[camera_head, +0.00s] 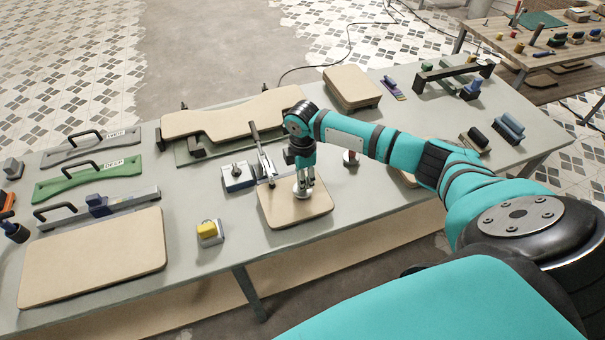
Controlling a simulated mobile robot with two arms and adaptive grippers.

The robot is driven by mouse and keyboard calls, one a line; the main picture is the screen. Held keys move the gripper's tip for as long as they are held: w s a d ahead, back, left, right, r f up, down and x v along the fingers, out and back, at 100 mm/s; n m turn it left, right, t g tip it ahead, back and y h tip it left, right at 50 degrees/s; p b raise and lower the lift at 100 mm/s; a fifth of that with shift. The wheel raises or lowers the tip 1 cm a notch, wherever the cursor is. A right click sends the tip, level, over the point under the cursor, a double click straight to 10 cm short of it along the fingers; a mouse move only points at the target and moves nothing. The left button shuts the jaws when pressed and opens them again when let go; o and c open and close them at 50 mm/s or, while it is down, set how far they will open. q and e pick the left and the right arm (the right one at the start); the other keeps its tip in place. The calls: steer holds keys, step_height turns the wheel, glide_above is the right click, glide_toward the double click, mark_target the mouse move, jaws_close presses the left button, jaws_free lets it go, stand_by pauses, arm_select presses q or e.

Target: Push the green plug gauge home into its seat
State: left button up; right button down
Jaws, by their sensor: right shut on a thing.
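My right gripper (305,180) points down over a small tan board (318,208) near the middle of the table. It is shut on a small piece with a round silver base (301,192). The fingers cover most of this piece, so I cannot make out its colour. I cannot pick out a green plug gauge or its seat for certain. I also cannot tell whether the silver base touches the board. My left gripper is not in view.
A toggle clamp (262,158) and a blue-white block (238,177) stand just left of the gripper. A yellow-topped block (208,231) sits nearer the front edge. Green (85,181) and grey templates and a large tan board (95,258) lie at left. Curved boards (235,112) lie behind.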

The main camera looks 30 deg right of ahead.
steer(key=shift+f+b, duration=0.45)
steer(key=shift+f, duration=0.5)
steer(key=c, duration=1)
jaws_free()
steer(key=shift+r, duration=0.1)
step_height(320, 180, up, 12)
steer(key=shift+f, duration=0.1)
